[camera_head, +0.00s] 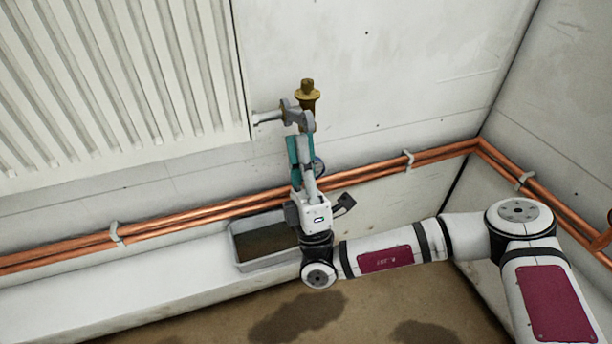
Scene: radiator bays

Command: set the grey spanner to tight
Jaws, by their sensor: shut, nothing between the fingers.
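A grey piece that looks like the spanner (303,119) sits at the radiator's lower right corner, beside the brass valve (307,94) and the white pipe stub (267,117). Its lower part is hidden or hard to tell apart from my gripper. My gripper (304,142) points up the wall, with its fingertips just below the grey piece. The fingers are shut with nothing held between them. I cannot tell whether they touch the spanner. A teal part (293,150) shows beside the fingers. The setting of the spanner cannot be read clearly.
A white radiator (120,80) fills the upper left. Copper pipes (200,213) run along the wall behind my arm. A grey tray (240,262) stands on the ledge below.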

